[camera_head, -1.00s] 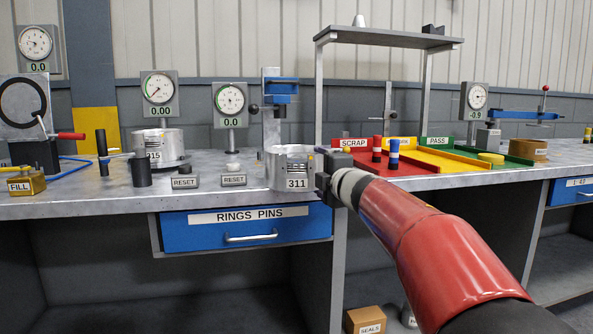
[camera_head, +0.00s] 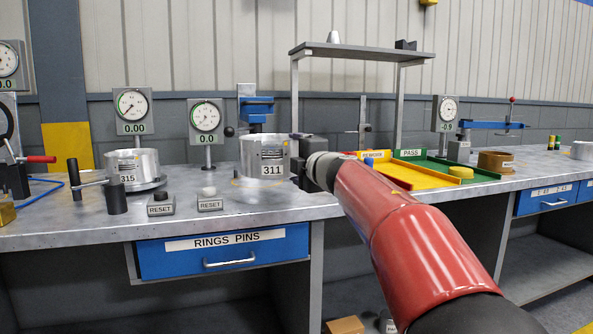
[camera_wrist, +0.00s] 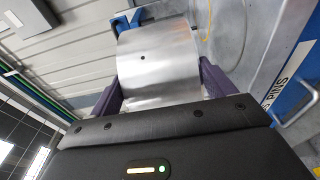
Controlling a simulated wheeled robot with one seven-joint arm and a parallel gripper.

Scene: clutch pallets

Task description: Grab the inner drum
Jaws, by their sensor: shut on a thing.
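A silver metal drum labelled 311 (camera_head: 266,157) is at the middle of the bench in the head view. My gripper (camera_head: 300,160) is shut on it from the right side. In the wrist view the drum (camera_wrist: 158,65) fills the space between my two dark fingers (camera_wrist: 160,85), one along each side. The drum is upright; whether its bottom touches the bench is unclear. A second silver drum labelled 315 (camera_head: 133,165) sits at the left beside a crank handle. No label in view says "inner drum".
The grey bench (camera_head: 290,207) is clear in front of the held drum. A raised shelf (camera_head: 360,50) stands behind. Yellow and green trays (camera_head: 445,175) lie to the right, partly behind my arm.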

